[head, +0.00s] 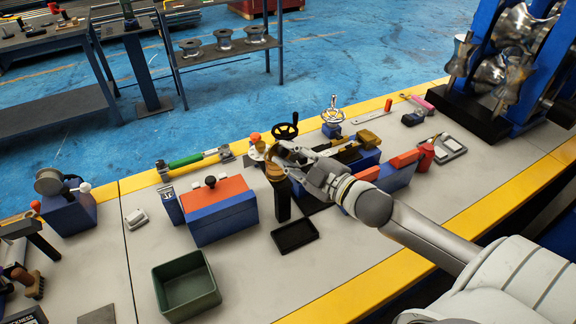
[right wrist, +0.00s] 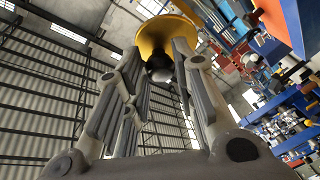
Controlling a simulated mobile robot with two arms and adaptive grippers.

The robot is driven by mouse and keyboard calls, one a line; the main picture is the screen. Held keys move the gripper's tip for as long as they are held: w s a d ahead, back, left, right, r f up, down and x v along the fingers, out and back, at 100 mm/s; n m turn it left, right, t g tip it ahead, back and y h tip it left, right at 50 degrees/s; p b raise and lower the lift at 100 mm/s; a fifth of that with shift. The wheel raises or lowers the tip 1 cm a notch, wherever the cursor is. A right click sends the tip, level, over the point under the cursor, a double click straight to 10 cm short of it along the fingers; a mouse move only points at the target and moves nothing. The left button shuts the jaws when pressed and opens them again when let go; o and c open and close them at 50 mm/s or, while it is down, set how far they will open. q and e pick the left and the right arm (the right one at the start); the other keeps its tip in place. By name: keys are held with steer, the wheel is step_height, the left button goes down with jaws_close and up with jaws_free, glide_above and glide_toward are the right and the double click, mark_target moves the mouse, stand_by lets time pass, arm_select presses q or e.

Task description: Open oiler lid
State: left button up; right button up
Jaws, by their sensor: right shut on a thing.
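The brass-yellow oiler (head: 274,172) stands on a dark post (head: 283,205) near the middle of the bench in the head view. My right gripper (head: 279,158) reaches in from the right and is shut at the top of the oiler. In the right wrist view, the fingertips of my right gripper (right wrist: 163,65) close around a dark rounded part below a wide brass-yellow cup or lid (right wrist: 166,35). The fingers partly hide the oiler, and I cannot tell how far its lid stands open. My left gripper is not in view.
A blue box with a red top (head: 220,205) stands left of the oiler. A small black tray (head: 295,235) and a green bin (head: 186,287) lie in front. A black handwheel (head: 285,131) and blue-and-red blocks (head: 395,173) are close to my right arm. The front right bench surface is clear.

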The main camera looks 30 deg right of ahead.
steer(key=shift+s+f+n+t+y+b, duration=0.4)
steer(key=shift+t+b, duration=0.7)
steer(key=shift+b, duration=0.8)
steer(key=o, duration=1)
steer(key=shift+o, duration=0.2)
steer(key=shift+s, duration=0.1)
steer(key=shift+s+d+f, duration=0.15)
steer(key=shift+s+f, duration=0.05)
steer(key=shift+s, duration=0.35)
steer(key=v, duration=1)
steer(key=shift+s, duration=0.35)
steer(key=shift+s, duration=0.1)
